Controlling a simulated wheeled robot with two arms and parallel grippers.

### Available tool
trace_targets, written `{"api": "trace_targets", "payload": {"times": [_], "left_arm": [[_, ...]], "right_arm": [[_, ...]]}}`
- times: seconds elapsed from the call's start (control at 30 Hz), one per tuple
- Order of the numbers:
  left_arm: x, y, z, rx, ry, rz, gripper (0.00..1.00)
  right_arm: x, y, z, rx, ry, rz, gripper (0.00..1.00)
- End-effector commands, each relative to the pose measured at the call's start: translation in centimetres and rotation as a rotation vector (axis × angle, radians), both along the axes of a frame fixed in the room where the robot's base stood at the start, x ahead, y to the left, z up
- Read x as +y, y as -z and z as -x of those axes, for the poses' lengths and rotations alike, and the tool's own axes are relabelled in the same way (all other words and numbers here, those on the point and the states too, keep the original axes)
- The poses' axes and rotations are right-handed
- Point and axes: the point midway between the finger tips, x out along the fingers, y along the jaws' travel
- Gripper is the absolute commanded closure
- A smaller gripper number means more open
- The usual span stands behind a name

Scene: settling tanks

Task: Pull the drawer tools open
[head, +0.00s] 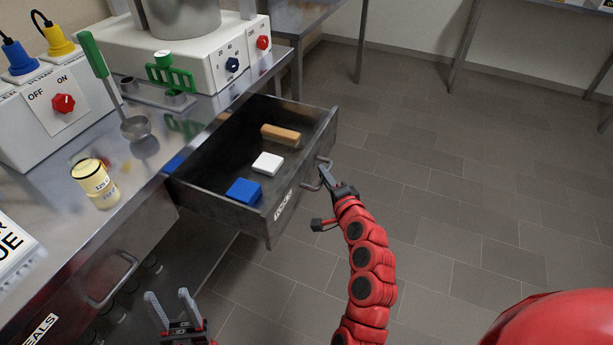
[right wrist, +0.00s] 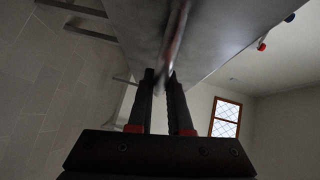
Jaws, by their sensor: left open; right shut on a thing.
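The tools drawer (head: 240,207) stands pulled out from under the steel bench, its dark inside showing. In it lie a blue block (head: 244,191), a white block (head: 267,163) and a wooden block (head: 281,134). My right gripper (head: 327,172) is at the handle (head: 317,178) on the drawer's front and is shut on it. In the right wrist view the fingers (right wrist: 163,88) close around the handle bar (right wrist: 172,50), with the drawer front beyond. My left gripper (head: 171,298) is open and empty, low in front of the bench, apart from the drawer.
The tiled floor (head: 450,150) to the right is clear.

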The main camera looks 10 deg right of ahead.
Motion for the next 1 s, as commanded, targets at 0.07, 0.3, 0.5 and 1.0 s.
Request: {"api": "trace_targets", "payload": {"times": [0.07,0.3,0.5,1.0], "left_arm": [[0.0,0.6,0.0,0.0,0.0,0.0,0.5],[0.0,1.0,0.0,0.0,0.0,0.0,0.5],[0.0,1.0,0.0,0.0,0.0,0.0,0.5],[0.0,1.0,0.0,0.0,0.0,0.0,0.5]], "right_arm": [[-0.9,0.2,0.5,0.0,0.005,0.003,1.0],[-1.8,0.1,1.2,0.001,0.003,0.002,1.0],[-1.8,0.0,1.2,0.0,0.003,0.001,1.0],[-1.7,0.0,1.2,0.0,0.001,0.0,0.53]]}}
